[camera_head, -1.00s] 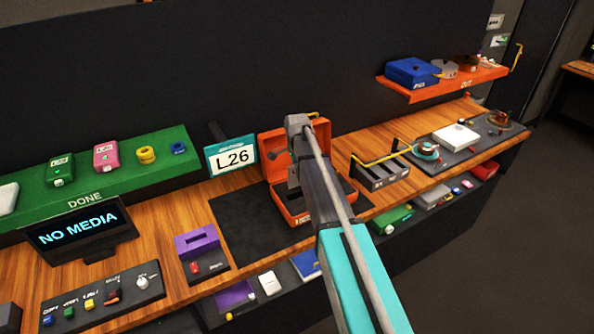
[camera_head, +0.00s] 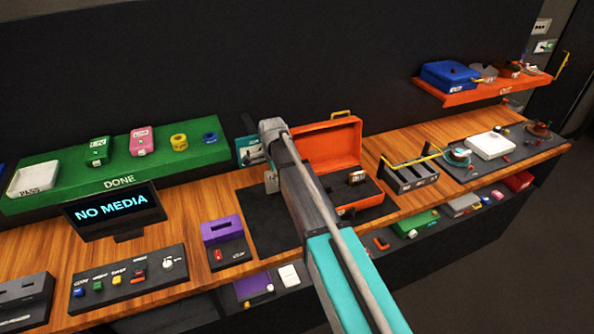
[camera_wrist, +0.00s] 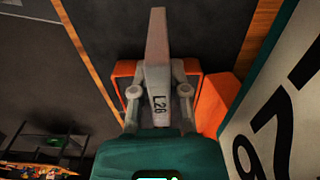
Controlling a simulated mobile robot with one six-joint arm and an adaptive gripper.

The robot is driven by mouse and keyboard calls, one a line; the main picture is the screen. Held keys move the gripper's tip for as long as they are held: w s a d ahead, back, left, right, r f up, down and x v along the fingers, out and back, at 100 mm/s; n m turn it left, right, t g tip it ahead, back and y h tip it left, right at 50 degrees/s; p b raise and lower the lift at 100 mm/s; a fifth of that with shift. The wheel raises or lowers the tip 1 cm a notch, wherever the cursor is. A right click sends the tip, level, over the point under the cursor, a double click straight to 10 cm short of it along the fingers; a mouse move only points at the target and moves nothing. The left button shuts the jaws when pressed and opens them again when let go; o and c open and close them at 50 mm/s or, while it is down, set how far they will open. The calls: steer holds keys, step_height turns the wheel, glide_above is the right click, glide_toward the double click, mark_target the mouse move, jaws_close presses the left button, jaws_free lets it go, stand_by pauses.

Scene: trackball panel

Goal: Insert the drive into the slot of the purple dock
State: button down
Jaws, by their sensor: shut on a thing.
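The purple dock (camera_head: 222,229) sits on a dark base at the front of the wooden counter, its dark slot facing up. My gripper (camera_head: 270,174) is left of the open orange case, above the dark mat, to the right of and behind the dock. It is shut on the grey drive (camera_head: 271,184), which hangs below the fingers and is small in the head view. In the wrist view the drive (camera_wrist: 157,52) is a long grey piece marked L26 between the finger pads. My arm hides part of the mat and case.
The orange case (camera_head: 331,146) is open to the right. A monitor (camera_head: 113,210) reads NO MEDIA. A button panel (camera_head: 128,278) lies left of the dock.

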steer(key=s+a, duration=0.5)
steer(key=a, duration=0.4)
steer(key=s+a+r+p, duration=0.1)
steer(key=s+a, duration=0.4)
steer(key=a, duration=0.5)
steer(key=shift+s+a, duration=0.25)
steer(key=shift+f, duration=0.15)
steer(key=shift+f+b, duration=2.8)
steer(key=shift+b, duration=0.2)
steer(key=shift+f+b, duration=2.05)
stand_by(0.7)
